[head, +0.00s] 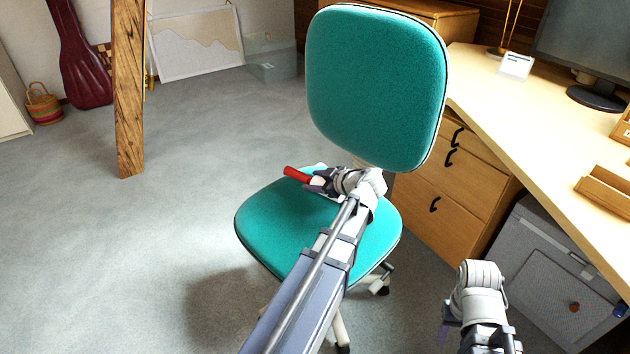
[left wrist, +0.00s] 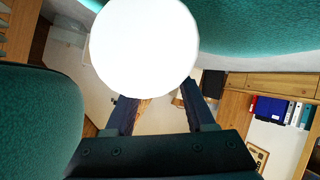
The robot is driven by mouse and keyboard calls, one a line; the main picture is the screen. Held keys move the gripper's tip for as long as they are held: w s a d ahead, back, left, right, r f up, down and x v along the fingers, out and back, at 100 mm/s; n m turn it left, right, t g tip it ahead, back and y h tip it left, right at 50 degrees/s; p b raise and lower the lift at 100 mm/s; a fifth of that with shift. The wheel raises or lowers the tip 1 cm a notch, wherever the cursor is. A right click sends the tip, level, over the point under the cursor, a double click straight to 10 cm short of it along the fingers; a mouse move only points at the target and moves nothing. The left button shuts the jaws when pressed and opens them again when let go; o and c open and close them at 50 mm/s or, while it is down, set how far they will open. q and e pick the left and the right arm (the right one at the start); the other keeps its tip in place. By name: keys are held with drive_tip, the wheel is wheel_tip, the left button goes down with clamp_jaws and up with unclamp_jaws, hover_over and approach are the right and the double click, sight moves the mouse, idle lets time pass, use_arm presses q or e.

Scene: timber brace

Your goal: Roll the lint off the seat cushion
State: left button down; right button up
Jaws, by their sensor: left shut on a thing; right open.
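The teal seat cushion (head: 285,225) is on a swivel chair, under its teal backrest (head: 375,85). My left gripper (head: 318,183) is over the back part of the seat, shut on the lint roller. The roller's red handle (head: 297,174) sticks out to the left. In the left wrist view, the roller's round white end (left wrist: 145,45) shows large beyond the two dark fingers. I cannot tell whether the roller touches the cushion. No lint can be made out. My right gripper (head: 443,335) is open and empty at the lower right, away from the chair.
A wooden desk (head: 530,120) with drawers (head: 450,190) stands close to the chair's right. A grey cabinet (head: 550,275) is under it. A timber post (head: 129,90) stands at the left. The carpet left of the chair is clear.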

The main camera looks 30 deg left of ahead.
use_arm(q)
drive_tip(key=shift+r+p, duration=1.5)
drive_tip(key=shift+r, duration=0.1)
drive_tip(key=shift+f, duration=0.1)
